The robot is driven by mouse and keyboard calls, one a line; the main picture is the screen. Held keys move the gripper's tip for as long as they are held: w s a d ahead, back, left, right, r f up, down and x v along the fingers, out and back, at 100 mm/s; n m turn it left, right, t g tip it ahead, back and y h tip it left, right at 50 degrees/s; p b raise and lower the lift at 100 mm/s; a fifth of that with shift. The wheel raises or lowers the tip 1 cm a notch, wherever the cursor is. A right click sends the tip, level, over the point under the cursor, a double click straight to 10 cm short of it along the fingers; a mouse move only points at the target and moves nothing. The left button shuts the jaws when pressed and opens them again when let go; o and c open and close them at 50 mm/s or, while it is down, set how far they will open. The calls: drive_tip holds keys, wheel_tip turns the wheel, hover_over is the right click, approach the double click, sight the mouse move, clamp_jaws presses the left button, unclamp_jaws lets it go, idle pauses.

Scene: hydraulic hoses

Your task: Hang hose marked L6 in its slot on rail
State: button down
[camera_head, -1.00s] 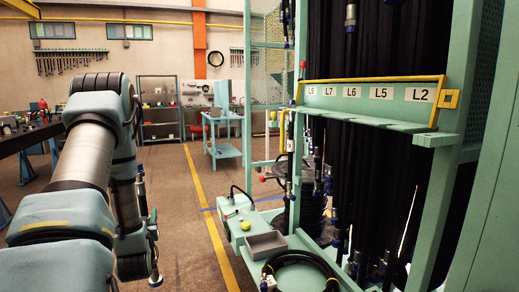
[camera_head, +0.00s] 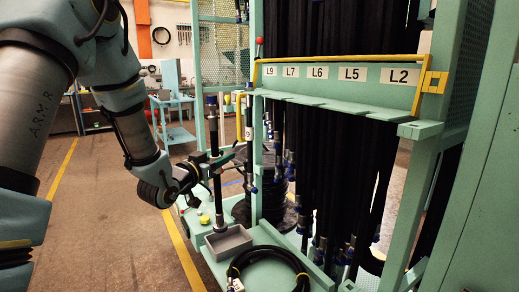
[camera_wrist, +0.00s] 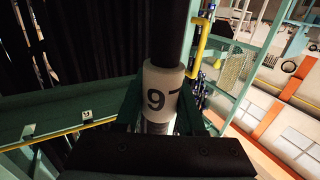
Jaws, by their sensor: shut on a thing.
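My gripper (camera_head: 222,158) is shut on a black hose (camera_head: 218,190), held upright left of the rack in the head view. In the wrist view my gripper's green fingers (camera_wrist: 160,118) close around its pale collar (camera_wrist: 160,85). The collar's mark appears upside down and reads as L6. The hose (camera_wrist: 172,28) runs up out of that view. The green rail (camera_head: 345,90) carries labels L9, L7, L6, L5 and L2. The L6 label (camera_head: 317,72) is third from the left. The held hose is apart from the rail, left of its L9 end. The rail (camera_wrist: 40,118) also shows left in the wrist view.
Black hoses (camera_head: 330,160) hang densely behind the rail. A grey tray (camera_head: 229,243) and a coiled hose (camera_head: 268,262) lie below. Floor at left is open.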

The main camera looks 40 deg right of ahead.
drive_tip(key=s+d+r+m+g+h, duration=0.1)
drive_tip(key=s+d+r+m+g, duration=0.25)
drive_tip(key=s+d, duration=0.45)
drive_tip(key=s+d+f+p, duration=0.1)
drive_tip(key=d+p, duration=0.1)
drive_tip(key=d, duration=1)
drive_tip(key=shift+s+n, duration=0.35)
drive_tip(key=shift+s, duration=0.05)
idle(0.7)
drive_tip(key=shift+g, duration=0.25)
idle(0.3)
drive_tip(key=shift+c, duration=2.2)
unclamp_jaws()
drive_tip(key=shift+a+f, duration=0.1)
drive_tip(key=b+v, duration=0.3)
drive_tip(key=v, duration=0.7)
drive_tip(key=shift+a+b, duration=0.35)
